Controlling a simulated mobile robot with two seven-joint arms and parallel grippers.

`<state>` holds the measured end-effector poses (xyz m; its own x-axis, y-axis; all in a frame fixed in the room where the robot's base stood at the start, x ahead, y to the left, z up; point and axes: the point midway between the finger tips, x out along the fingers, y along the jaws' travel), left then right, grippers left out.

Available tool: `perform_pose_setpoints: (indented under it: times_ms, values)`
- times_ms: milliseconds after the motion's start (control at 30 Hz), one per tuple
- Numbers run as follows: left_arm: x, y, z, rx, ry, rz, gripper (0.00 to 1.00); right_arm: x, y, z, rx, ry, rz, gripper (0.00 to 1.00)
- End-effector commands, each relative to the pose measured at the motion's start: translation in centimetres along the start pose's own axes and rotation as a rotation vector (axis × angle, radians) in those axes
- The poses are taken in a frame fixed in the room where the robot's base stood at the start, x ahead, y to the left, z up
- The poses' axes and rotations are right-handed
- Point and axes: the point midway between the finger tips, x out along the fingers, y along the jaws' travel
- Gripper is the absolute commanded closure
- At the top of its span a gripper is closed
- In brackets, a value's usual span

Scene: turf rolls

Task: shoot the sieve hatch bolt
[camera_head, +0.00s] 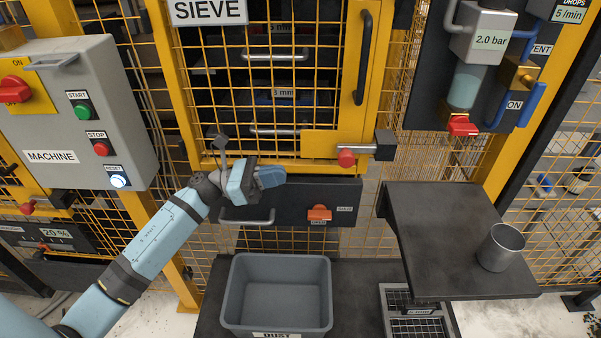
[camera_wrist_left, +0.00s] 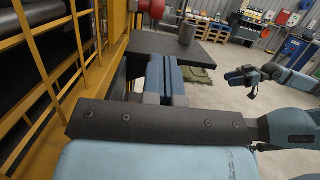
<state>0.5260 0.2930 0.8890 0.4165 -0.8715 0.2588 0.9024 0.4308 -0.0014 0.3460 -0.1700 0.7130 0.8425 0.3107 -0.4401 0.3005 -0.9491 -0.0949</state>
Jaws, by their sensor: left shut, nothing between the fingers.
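The sieve hatch (camera_head: 290,100) is a yellow mesh door with a dark vertical handle (camera_head: 363,58), and it looks closed. Its bolt (camera_head: 356,149) is a pale metal bar at the lower right with a red knob (camera_head: 346,158). The bar reaches toward a dark block (camera_head: 385,145) on the post; whether it enters cannot be told. My left gripper (camera_head: 272,177) is shut and empty, left of and slightly below the knob, apart from it. In the left wrist view its fingers (camera_wrist_left: 166,85) point toward the red knob (camera_wrist_left: 152,8). My right gripper (camera_wrist_left: 243,77) shows small there, its jaws unclear.
A dark drawer (camera_head: 290,200) with a red latch (camera_head: 319,213) lies just below my left gripper. A grey dust bin (camera_head: 328,290) stands below. A dark shelf (camera_head: 445,230) with a metal cup (camera_head: 501,248) juts out right. The machine box (camera_head: 75,110) stands left.

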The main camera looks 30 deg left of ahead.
Motion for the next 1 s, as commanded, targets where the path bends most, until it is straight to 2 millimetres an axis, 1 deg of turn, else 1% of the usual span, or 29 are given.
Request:
perform_pose_setpoints:
  times_ms: [33, 100, 200, 300, 867, 967, 1000]
  values:
    - [-0.9, 0.0, -0.1, -0.001, 0.003, 0.003, 1.00, 0.1, 0.1, 0.1, -0.002, -0.001, 0.002, 0.57]
    - [-1.8, 0.0, -0.1, -0.001, 0.002, 0.001, 1.00, 0.1, 0.2, 0.1, -0.002, -0.002, 0.003, 0.57]
    - [-2.6, 0.0, -0.1, -0.001, 0.002, 0.002, 1.00, 0.1, 0.2, 0.2, -0.002, -0.003, 0.003, 0.57]
    - [-2.9, 0.0, 0.0, 0.000, 0.001, 0.001, 1.00, 0.1, 0.2, 0.2, -0.002, -0.004, 0.004, 0.57]
    - [-2.9, -0.1, 0.0, -0.007, -0.002, 0.003, 1.00, 0.1, 0.3, 0.5, -0.002, -0.009, 0.005, 0.57]
    - [-2.6, -0.5, -0.3, -0.084, -0.037, 0.035, 1.00, 0.1, 0.3, 0.5, -0.002, -0.008, 0.005, 0.57]
    - [-2.3, -0.9, -0.6, -0.152, -0.066, 0.061, 1.00, 0.1, 0.3, 0.5, -0.002, -0.008, 0.005, 0.57]
